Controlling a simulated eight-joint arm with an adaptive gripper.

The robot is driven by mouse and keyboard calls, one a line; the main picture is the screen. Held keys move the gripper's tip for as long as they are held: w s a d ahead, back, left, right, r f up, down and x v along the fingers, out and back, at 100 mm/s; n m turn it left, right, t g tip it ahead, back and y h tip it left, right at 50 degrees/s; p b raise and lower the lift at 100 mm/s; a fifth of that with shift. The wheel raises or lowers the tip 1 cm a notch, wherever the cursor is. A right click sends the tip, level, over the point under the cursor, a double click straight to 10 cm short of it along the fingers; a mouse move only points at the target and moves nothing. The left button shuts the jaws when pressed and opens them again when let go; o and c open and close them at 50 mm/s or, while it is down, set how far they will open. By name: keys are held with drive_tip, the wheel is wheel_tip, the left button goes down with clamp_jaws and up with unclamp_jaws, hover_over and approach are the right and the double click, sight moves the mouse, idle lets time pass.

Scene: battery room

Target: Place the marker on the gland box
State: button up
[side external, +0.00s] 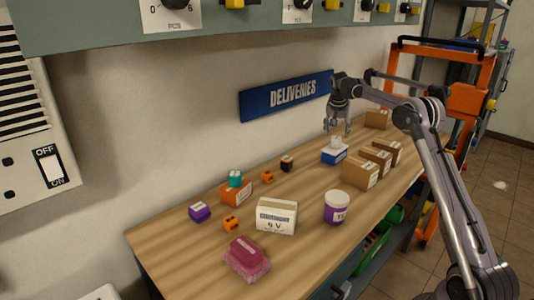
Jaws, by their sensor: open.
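My gripper (338,132) is open and points down over the far part of the bench. A small white item (336,142) sits on top of a blue-and-white box (334,156), just below or between my fingertips. I cannot tell whether the fingers touch it. No label reads as marker or gland box, so I cannot tell surely which things these are. An orange box (236,194) to the left carries a small teal item (235,179) on its top.
Brown cartons (360,168) stand right of the blue-and-white box. Nearer are a white-purple tub (337,207), a white box (276,216), a pink block (247,260), a purple block (200,212) and small orange-black pieces (231,225). The bench (185,260) is bare at its near left.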

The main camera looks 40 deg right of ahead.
drive_tip(key=v, duration=0.8)
drive_tip(key=s+a+r+n+t+y, duration=0.1)
drive_tip(key=s+a+r+n, duration=0.1)
drive_tip(key=a, duration=0.6)
drive_tip(key=s+a+r+n+t, duration=0.1)
drive_tip(key=s+a+n, duration=0.15)
drive_tip(key=a, duration=0.55)
drive_tip(key=s+a+r+n+t+y, duration=0.1)
drive_tip(key=s+a+r+n, duration=0.1)
drive_tip(key=a, duration=0.6)
drive_tip(key=s+a+f+n+t+y, duration=0.1)
drive_tip(key=s+a+f+n, duration=0.2)
drive_tip(key=s+a+f, duration=0.2)
drive_tip(key=s+a+f+n+t+y, duration=0.1)
drive_tip(key=s+a+f+n, duration=0.3)
drive_tip(key=s+a, duration=0.7)
wheel_tip(320, 180, down, 2)
drive_tip(key=shift+s+a+f, duration=0.1)
drive_tip(key=shift+s+a, duration=0.2)
drive_tip(key=shift+s, duration=0.6)
